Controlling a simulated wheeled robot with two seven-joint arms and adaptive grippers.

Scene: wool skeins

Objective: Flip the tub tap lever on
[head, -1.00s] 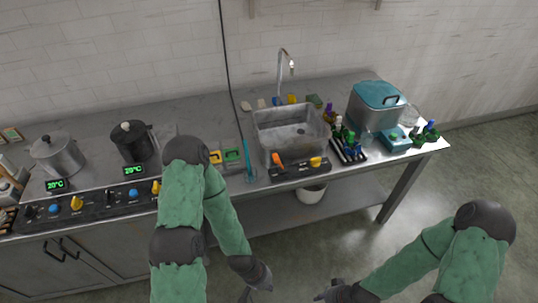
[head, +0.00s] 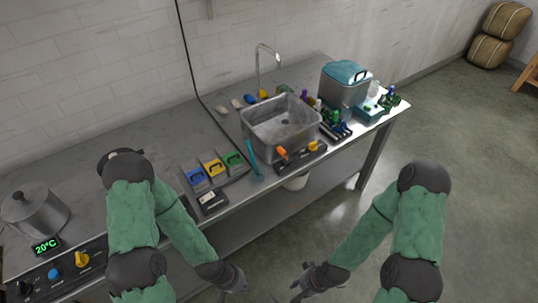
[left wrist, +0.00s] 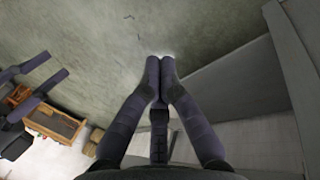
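The grey metal tub (head: 281,122) is set in the counter, with a curved tap spout (head: 259,62) behind it. A dark panel on the tub's front edge carries an orange lever (head: 283,153) and a yellow knob (head: 313,147); I cannot tell which works the tap. My left gripper (head: 233,290) is low in front of the counter, well short of the panel. In the left wrist view its fingertips (left wrist: 160,62) meet with nothing between them. My right gripper (head: 298,290) is to its right, also away from the counter; its fingers look apart and empty.
Blue, yellow and green blocks (head: 213,168) and a teal stick (head: 254,158) lie left of the tub. A rack of bottles (head: 334,127) and a teal-lidded container (head: 345,86) stand right of it. A pot (head: 34,212) is at far left.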

